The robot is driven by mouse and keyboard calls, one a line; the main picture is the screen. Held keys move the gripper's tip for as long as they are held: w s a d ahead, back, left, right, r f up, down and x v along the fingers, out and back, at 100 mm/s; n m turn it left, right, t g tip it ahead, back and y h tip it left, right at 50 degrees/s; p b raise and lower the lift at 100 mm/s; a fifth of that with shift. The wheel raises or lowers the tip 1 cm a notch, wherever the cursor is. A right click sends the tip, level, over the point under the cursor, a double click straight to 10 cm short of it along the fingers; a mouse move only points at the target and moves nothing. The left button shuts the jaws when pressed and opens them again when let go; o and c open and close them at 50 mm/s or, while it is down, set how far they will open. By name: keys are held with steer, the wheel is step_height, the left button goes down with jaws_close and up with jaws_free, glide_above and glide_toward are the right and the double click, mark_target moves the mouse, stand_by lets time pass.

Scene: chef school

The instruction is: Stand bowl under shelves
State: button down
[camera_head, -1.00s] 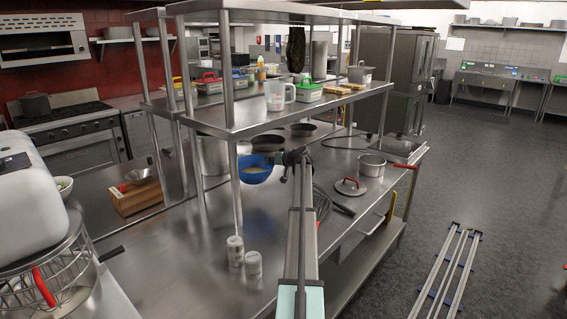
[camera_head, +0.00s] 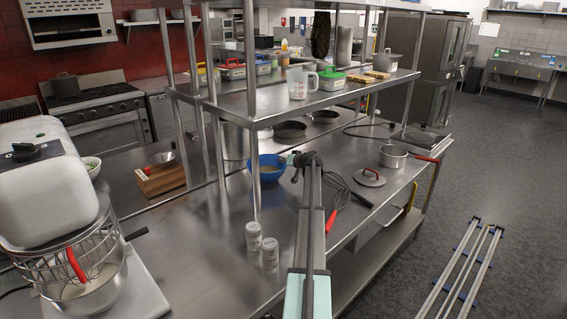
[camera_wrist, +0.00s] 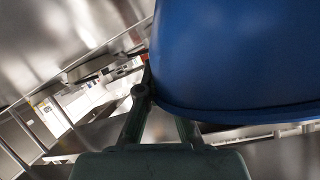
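The blue bowl (camera_head: 266,170) is upright, with pale contents, among the shelf posts below the lower shelf (camera_head: 340,100). A front post partly hides it. I cannot tell whether its base touches the steel counter (camera_head: 190,240) or hangs just above it. My gripper (camera_head: 291,160) is at the right side of its rim, and my arm reaches in from the front. In the wrist view the bowl (camera_wrist: 235,55) fills the upper right. My gripper's fingers (camera_wrist: 163,105) meet its edge and look shut on the rim; the tips are partly hidden behind the bowl.
Two white shakers (camera_head: 262,245) stand at the counter's front. A whisk (camera_head: 345,188), a lid (camera_head: 369,177) and a saucepan (camera_head: 393,157) lie to the right. Pans (camera_head: 290,130) stand behind the bowl. A mixer (camera_head: 50,190) is at the left. Bare counter lies left of the shakers.

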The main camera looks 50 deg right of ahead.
steer(key=shift+f, duration=0.65)
steer(key=shift+f, duration=0.25)
steer(key=c, duration=1.3)
jaws_free()
steer(key=shift+r, duration=0.2)
steer(key=shift+b+v, duration=1.85)
steer(key=shift+v, duration=4.2)
